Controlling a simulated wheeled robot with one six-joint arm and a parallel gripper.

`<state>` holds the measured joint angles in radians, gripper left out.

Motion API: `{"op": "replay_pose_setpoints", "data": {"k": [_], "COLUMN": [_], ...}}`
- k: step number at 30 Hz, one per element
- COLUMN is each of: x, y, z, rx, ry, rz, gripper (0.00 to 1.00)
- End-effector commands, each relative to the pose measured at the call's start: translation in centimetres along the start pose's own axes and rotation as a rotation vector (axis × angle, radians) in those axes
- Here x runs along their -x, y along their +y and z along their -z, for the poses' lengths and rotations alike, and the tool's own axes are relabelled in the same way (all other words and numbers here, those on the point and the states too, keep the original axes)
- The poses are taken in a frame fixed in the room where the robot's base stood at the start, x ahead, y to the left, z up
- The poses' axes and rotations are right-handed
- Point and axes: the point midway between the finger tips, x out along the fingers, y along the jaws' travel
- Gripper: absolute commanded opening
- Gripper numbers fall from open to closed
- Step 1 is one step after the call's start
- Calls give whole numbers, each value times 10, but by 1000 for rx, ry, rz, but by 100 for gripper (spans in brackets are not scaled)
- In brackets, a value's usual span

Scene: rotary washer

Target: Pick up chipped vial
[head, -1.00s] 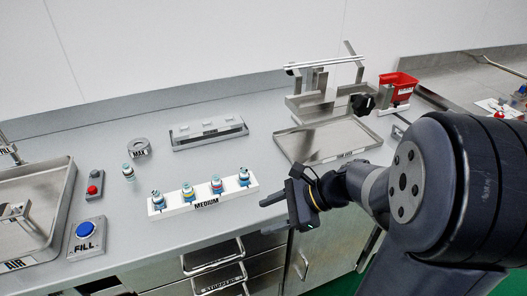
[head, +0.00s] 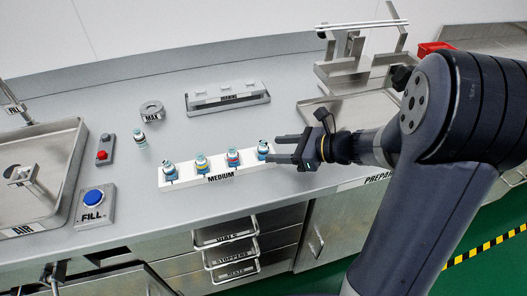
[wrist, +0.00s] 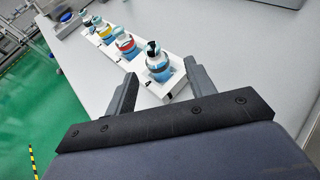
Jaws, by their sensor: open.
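Several small vials stand upright in the white MEDIUM rack (head: 221,178). They are a dark-topped vial (head: 169,173) at left, a yellow-banded vial (head: 201,163), a red-banded vial (head: 233,158) and a dark-topped vial (head: 263,150) at the right end. Another vial (head: 140,139) stands alone on the counter. I cannot tell which is chipped. My gripper (head: 275,149) is open and empty at the rack's right end. In the wrist view, the nearest dark-topped vial (wrist: 158,65) appears between the fingertips, still seated in the rack; contact is not visible.
A metal ring (head: 152,112) and a slotted metal holder (head: 228,97) lie behind the rack. The blue FILL button (head: 93,198) and a steel tray (head: 72,135) are at left. A metal stand and tray (head: 325,112) are at right.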

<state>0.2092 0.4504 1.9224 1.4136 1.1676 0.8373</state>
Motion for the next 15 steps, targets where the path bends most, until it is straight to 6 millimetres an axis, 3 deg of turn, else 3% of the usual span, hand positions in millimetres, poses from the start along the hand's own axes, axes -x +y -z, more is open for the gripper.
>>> {"op": "replay_pose_setpoints", "data": {"k": [6,15], "x": [-30,-36], "y": [3,3], "z": [-1,-1], "rx": [-1,0], "ry": [1,1], "rz": [-4,0], "gripper": [52,52]}}
